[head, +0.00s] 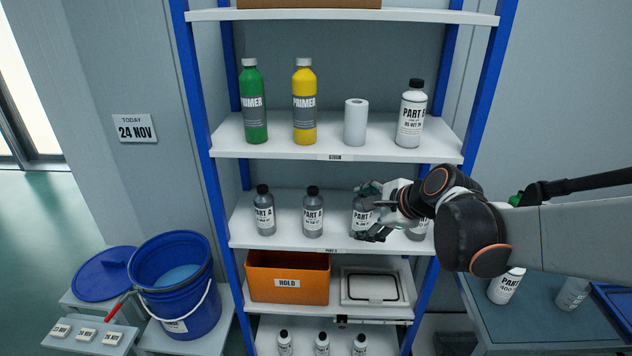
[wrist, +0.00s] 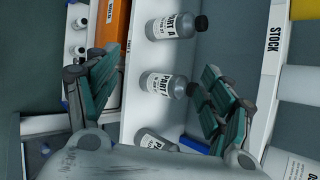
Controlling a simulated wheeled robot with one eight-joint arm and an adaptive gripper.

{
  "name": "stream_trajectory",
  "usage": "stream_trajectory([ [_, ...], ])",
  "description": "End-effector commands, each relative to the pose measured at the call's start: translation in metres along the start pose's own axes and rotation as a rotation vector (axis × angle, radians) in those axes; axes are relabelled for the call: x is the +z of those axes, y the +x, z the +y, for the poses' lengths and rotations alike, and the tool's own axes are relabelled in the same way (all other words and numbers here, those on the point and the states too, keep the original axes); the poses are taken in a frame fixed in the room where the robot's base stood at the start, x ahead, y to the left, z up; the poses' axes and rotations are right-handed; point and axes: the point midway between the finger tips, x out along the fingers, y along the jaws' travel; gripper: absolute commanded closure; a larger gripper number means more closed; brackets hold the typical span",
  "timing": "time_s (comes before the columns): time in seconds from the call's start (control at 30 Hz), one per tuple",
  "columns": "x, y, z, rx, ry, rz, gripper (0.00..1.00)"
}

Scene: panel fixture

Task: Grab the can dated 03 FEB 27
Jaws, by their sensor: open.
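Several grey PART A cans with dark caps stand upright in a row on the middle shelf (head: 285,238). In the head view they are the far-left can (head: 264,214), the second can (head: 312,216), the third can (head: 360,218) and a fourth can (head: 419,231), partly behind my arm. Their date lines are too small to read. My gripper (head: 370,212) is open in front of the third can, partly covering it. In the wrist view my open fingers (wrist: 160,92) lie either side of that can (wrist: 160,85), with its cap towards the right finger; contact is not clear.
The upper shelf holds a green PRIMER bottle (head: 254,105), a yellow one (head: 304,105), a white roll (head: 355,122) and a white bottle (head: 411,118). An orange HOLD bin (head: 288,283) sits below. Blue posts (head: 195,100) flank the shelves. A wall sign reads TODAY 24 NOV (head: 135,128).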

Motion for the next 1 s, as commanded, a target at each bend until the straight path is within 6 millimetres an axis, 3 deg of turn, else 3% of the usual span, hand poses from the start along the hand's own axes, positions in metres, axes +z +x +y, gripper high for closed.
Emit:
stream_trajectory([
  [0.2, 0.001, 0.058, -0.035, -0.022, 0.454, -0.122, 0.26],
  [0.43, -0.002, 0.100, -0.049, -0.011, 0.803, -0.222, 0.26],
  [0.67, -0.002, 0.120, -0.051, 0.001, 0.925, -0.258, 0.26],
  [1.0, 0.011, 0.179, -0.056, 0.002, 0.925, -0.258, 0.26],
])
